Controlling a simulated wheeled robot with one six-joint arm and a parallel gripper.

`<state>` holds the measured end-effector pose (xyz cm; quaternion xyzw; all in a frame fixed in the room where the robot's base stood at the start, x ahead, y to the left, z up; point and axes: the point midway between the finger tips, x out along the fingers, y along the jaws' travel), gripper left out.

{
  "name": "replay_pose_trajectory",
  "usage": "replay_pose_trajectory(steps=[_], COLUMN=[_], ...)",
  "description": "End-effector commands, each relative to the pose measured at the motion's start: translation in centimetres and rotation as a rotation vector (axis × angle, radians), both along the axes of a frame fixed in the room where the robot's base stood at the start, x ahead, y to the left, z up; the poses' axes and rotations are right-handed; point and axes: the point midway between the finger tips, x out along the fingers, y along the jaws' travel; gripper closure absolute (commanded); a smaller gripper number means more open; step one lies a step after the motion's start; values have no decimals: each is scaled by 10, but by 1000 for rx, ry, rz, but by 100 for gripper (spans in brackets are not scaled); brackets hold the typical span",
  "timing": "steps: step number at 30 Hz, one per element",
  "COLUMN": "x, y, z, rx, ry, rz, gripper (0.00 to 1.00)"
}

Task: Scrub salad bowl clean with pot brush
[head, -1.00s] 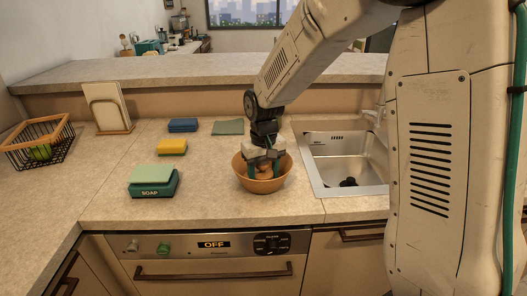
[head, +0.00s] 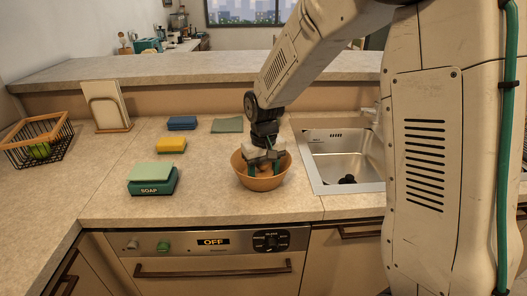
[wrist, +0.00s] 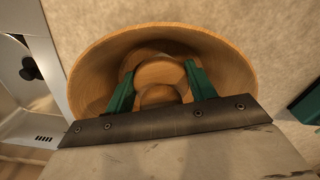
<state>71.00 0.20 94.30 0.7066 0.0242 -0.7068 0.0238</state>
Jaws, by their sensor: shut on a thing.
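The salad bowl (head: 262,184) is a round wooden bowl standing upright on the counter, left of the sink. It also shows in the wrist view (wrist: 92,82). My gripper (head: 264,170) points down into the bowl, its green fingers below the rim. In the wrist view my gripper (wrist: 160,76) is shut on a round, light-brown wooden thing, which I take to be the pot brush (wrist: 158,74). The brush is inside the bowl; its underside and bristles are hidden, so I cannot tell whether it touches the bowl's bottom.
The sink (head: 343,160) with a dark item in it is right of the bowl. A soap box (head: 152,186), a yellow sponge (head: 172,145), a blue sponge (head: 182,123) and a green cloth (head: 228,125) lie to the left. A wire basket (head: 40,148) is far left.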

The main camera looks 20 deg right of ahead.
Motion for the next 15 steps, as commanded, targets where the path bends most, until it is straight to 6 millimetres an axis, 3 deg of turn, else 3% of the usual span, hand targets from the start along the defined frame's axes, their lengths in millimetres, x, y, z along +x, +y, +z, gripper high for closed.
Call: replay_pose_trajectory(steps=[3, 15], x=[1, 0], y=[3, 4], z=[27, 61], rx=[0, 0], ry=[-6, -4], rz=[4, 6], gripper=[74, 74])
